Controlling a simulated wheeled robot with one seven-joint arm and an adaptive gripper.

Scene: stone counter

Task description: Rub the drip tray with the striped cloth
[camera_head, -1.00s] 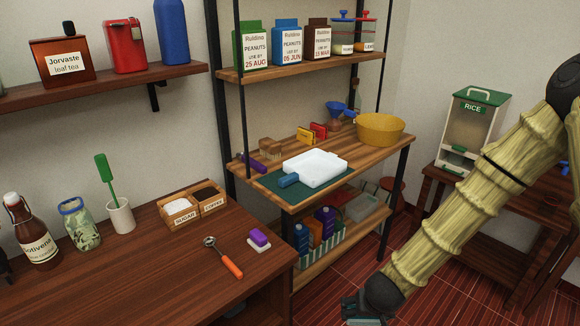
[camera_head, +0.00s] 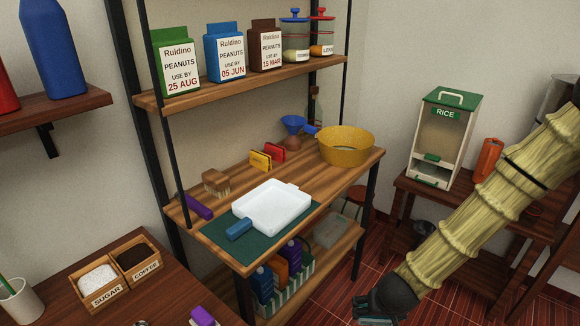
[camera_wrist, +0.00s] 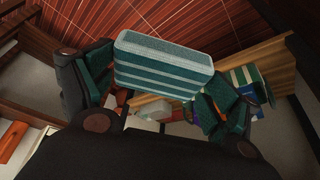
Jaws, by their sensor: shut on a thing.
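The striped cloth (camera_wrist: 163,66), a folded green and white block, sits between the fingers of my gripper (camera_wrist: 160,82) in the wrist view. The gripper is shut on it. In the head view my gripper (camera_head: 378,312) hangs low at the bottom edge, right of the shelf unit, and the cloth is not visible there. A shallow white tray (camera_head: 268,208) with a blue handle, which looks like the drip tray, lies on a dark green mat (camera_head: 222,250) on the shelf unit's middle board. My gripper is apart from it, lower and to the right.
A yellow pan (camera_head: 345,148), a blue funnel (camera_head: 293,125), a wooden brush (camera_head: 216,182) and a purple item (camera_head: 197,206) share the board. Shelf posts (camera_head: 174,165) stand at its left. A rice dispenser (camera_head: 445,140) stands on a side table.

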